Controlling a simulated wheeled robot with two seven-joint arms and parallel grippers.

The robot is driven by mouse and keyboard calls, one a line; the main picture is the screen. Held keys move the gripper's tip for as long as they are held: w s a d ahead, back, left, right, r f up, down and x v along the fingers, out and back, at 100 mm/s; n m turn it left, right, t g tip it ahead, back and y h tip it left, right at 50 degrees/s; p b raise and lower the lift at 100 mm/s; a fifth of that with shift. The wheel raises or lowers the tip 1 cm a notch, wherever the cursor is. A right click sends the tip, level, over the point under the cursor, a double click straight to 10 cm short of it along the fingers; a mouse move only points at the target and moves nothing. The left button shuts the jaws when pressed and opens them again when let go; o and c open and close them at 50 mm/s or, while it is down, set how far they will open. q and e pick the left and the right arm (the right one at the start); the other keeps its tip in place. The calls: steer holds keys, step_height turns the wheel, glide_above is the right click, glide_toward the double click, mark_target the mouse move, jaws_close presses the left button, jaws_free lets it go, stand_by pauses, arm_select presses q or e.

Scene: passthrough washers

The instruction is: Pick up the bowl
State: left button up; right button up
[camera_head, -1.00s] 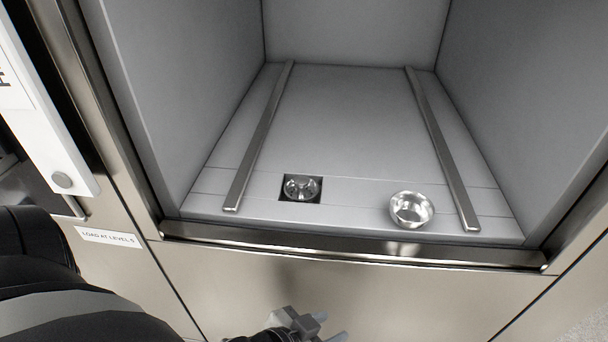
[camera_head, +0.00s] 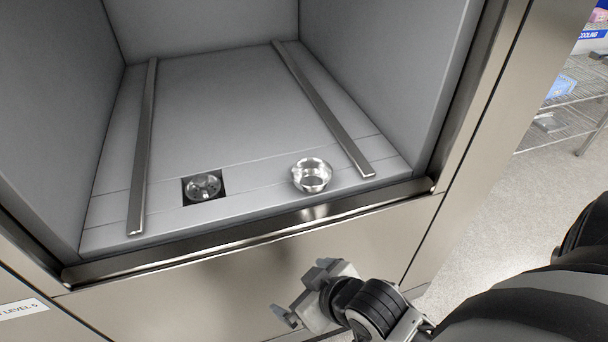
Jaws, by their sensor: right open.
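The bowl (camera_head: 312,176) is small, round and shiny metal. It sits upright on the grey chamber floor near the front edge, close to the lower end of the right rail. My right gripper (camera_head: 300,293) is open and empty. It is outside the chamber, in front of the steel front panel and below the bowl in the picture, clearly apart from it. My left gripper is not in view.
The chamber floor (camera_head: 215,110) has a left rail (camera_head: 143,150) and a right rail (camera_head: 322,108). A round metal drain fitting (camera_head: 203,187) sits in a dark square recess left of the bowl. A metal front sill (camera_head: 250,231) edges the opening. A wire rack (camera_head: 565,100) stands at far right.

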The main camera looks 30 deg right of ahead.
steer(key=w+a+r+n+t+y, duration=0.2)
steer(key=w+r+n+t, duration=0.75)
steer(key=w+r, duration=0.75)
steer(key=s+a+r+n+g+y, duration=0.1)
steer(key=a+r+n+g+y, duration=0.1)
steer(key=a+r+n+y, duration=0.65)
steer(key=s+a+r+n+g+y, duration=0.15)
steer(key=r+n+y, duration=0.3)
steer(key=n, duration=0.85)
steer(key=n+g+h+p, duration=0.1)
steer(key=n+g+h, duration=1.45)
steer(key=n, duration=0.65)
glide_above(312, 174)
steer(key=s+a, duration=0.2)
step_height(312, 174, down, 7)
steer(key=t+h, duration=0.1)
step_height(312, 174, down, 10)
steer(key=shift+s+r+p, duration=0.1)
steer(key=shift+r+p, duration=0.15)
steer(key=shift+p, duration=0.45)
steer(key=shift+f, duration=0.55)
steer(key=f+p, duration=0.1)
steer(key=f, duration=0.4)
steer(key=shift+d+f, duration=0.1)
steer(key=shift+d, duration=0.1)
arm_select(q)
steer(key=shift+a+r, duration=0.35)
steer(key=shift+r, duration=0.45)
